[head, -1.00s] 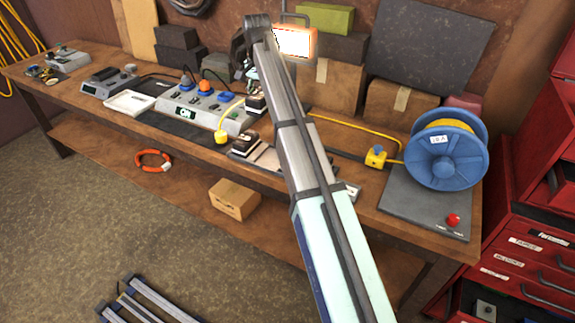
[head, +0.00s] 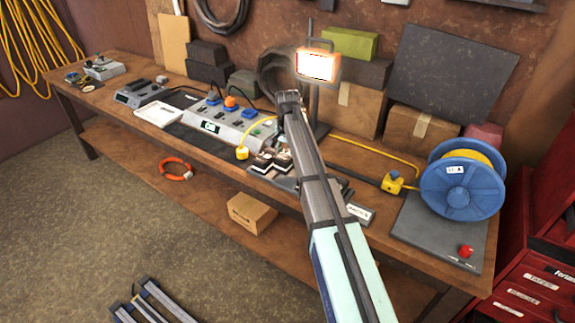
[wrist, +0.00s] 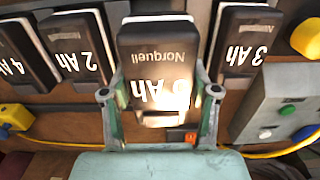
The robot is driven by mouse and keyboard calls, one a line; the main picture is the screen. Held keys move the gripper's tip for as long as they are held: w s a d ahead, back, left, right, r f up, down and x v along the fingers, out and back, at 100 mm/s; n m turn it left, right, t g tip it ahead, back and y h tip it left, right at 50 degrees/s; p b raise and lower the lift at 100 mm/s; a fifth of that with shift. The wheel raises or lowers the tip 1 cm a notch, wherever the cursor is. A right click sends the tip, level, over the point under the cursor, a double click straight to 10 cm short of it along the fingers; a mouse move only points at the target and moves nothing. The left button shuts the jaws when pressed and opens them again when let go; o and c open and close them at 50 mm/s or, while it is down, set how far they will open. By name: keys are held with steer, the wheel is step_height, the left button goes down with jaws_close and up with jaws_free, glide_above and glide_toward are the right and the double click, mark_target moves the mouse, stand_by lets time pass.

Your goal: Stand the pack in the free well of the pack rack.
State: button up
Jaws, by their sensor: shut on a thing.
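My gripper (wrist: 160,95) is shut on a dark pack with a pale top (wrist: 158,55), marked "Norquell" and an Ah figure whose number is partly lost in glare. One finger lies on each side of it. Packs marked 4 Ah (wrist: 22,58), 2 Ah (wrist: 82,45) and 3 Ah (wrist: 245,45) stand in a row to either side of it. In the head view, dark packs (head: 262,162) show on the bench beside my arm, which hides my gripper. The rack's free well is not clearly visible, and I cannot tell whether the held pack touches the rack.
The grey charger unit (head: 222,122) stands left of the packs on the wooden bench (head: 130,140). A lit work lamp (head: 316,64) is behind my arm. A yellow cable and blue cable reel (head: 462,187) lie to the right. A grey control box (wrist: 285,110) is close at right.

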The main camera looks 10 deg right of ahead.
mark_target(287, 153)
steer(key=shift+f+p, duration=0.55)
steer(key=shift+f, duration=2.05)
steer(key=shift+f, duration=0.1)
steer(key=o, duration=1.6)
step_height(287, 153, up, 12)
steer(key=b, duration=0.2)
steer(key=shift+b, duration=0.35)
